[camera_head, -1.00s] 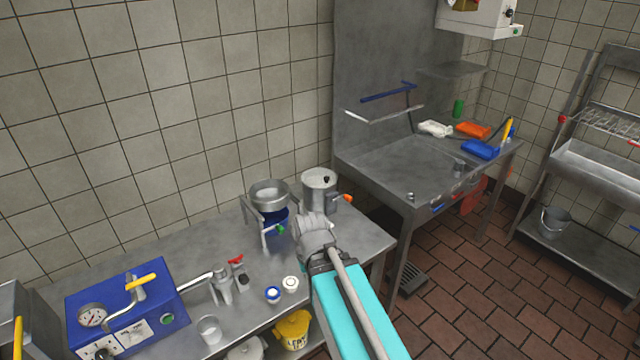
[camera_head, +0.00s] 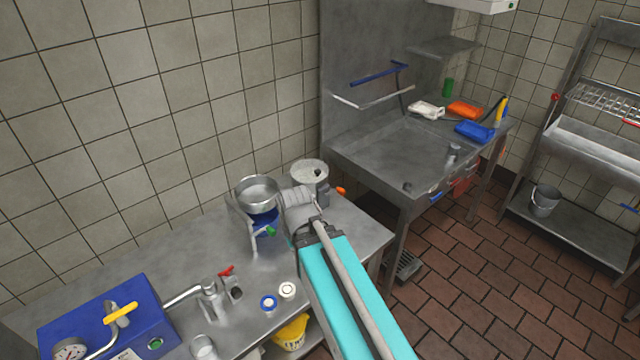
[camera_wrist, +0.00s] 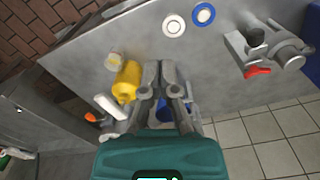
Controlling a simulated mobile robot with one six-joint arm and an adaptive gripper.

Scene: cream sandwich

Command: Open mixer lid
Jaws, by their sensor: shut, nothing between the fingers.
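A round metal vessel with a flat lid and a dark knob (camera_head: 309,172) stands at the back of the metal counter; an orange handle (camera_head: 341,190) shows at its right. I take it for the mixer, but cannot be sure. Its lid looks closed. Left of it is an open metal bowl (camera_head: 257,192) on a stand with a blue part below. My gripper (camera_wrist: 160,72) has its fingers together and empty in the wrist view. In the head view my wrist covers the fingers and the lower front of the lidded vessel; contact cannot be told.
A tap-like metal fitting with a red lever (camera_head: 226,271) and a blue machine (camera_head: 105,320) stand left. A yellow cylinder (camera_wrist: 127,80) is close beside my fingers in the wrist view.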

